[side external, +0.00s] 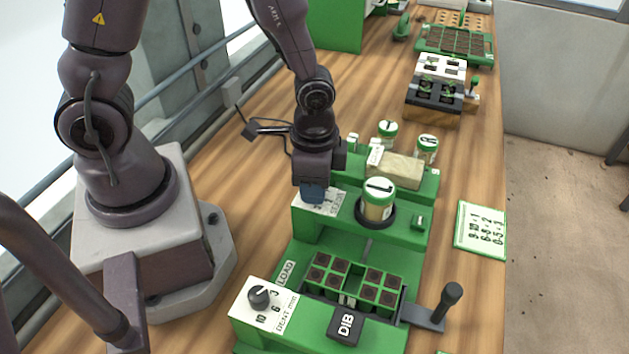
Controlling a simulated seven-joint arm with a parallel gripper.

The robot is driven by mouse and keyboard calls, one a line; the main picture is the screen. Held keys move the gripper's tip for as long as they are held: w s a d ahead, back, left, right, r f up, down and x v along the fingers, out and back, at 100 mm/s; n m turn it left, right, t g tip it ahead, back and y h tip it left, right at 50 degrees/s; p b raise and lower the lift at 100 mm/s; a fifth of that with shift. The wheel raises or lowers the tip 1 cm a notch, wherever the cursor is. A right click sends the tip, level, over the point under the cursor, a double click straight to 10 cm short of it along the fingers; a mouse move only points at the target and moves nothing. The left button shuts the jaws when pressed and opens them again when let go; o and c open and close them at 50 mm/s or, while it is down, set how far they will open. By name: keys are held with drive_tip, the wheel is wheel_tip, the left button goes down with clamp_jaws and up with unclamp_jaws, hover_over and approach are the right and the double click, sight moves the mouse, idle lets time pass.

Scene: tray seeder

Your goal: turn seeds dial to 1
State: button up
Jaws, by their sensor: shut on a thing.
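A seed jar (379,204) with a green and white lid stands right of my gripper. In front are a black dent dial (259,296), a DIB block (346,325), a cell tray (334,270) and a lever (449,300). A number card (480,229) lies at right.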

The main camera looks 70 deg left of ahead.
drive_tip(key=shift+n, duration=1.1)
drive_tip(key=o, duration=0.9)
drive_tip(key=shift+o, duration=0.2)
wheel_tip(320, 180, up, 13)
